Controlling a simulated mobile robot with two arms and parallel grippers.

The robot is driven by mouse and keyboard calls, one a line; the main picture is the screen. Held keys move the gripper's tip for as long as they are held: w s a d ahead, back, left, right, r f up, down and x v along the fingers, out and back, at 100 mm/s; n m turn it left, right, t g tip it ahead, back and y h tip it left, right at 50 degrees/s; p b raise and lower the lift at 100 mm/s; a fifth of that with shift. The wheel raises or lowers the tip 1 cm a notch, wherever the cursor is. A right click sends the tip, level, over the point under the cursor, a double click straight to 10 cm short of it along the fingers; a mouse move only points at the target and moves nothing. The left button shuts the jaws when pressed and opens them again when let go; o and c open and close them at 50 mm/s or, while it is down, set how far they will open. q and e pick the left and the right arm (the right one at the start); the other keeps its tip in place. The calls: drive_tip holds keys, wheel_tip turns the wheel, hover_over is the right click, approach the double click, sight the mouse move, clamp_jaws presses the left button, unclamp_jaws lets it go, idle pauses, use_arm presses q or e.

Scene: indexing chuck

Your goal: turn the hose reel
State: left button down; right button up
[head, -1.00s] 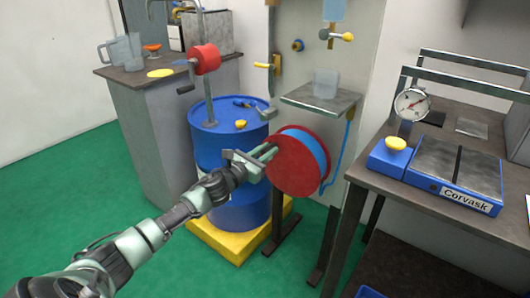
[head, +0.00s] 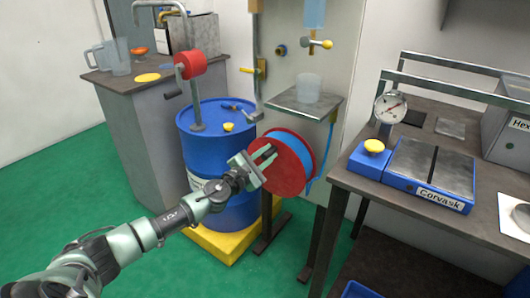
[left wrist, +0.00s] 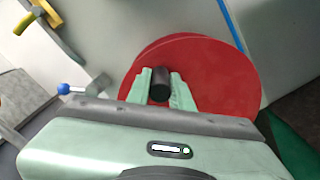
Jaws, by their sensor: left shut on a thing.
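The hose reel (head: 283,176) has red side discs and a blue hose wound between them. It stands on a dark stand in front of the pale wall panel, beside the blue drum. In the left wrist view its red disc (left wrist: 225,80) faces me, with a dark cylindrical handle (left wrist: 160,84) sticking out from it. My left gripper (head: 265,160) is at the upper left of the disc. In the left wrist view its fingers (left wrist: 160,90) are on both sides of the handle, shut on it. My right gripper is not in view.
A blue drum (head: 215,135) with a red hand pump (head: 191,64) stands on a yellow base (head: 222,244) just left of the reel. A small metal shelf (head: 290,103) holds a clear cup (head: 308,88) above it. A workbench (head: 375,197) stands close on the right.

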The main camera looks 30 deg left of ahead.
use_arm(q)
drive_tip(key=shift+d+f, duration=0.1)
drive_tip(key=shift+d, duration=0.05)
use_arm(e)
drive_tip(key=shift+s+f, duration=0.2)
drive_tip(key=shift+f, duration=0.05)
use_arm(q)
drive_tip(key=c, duration=1.3)
unclamp_jaws()
drive_tip(key=shift+o, duration=0.2)
drive_tip(key=s, duration=0.7)
drive_tip(key=shift+a, duration=0.25)
drive_tip(key=shift+s, duration=0.4)
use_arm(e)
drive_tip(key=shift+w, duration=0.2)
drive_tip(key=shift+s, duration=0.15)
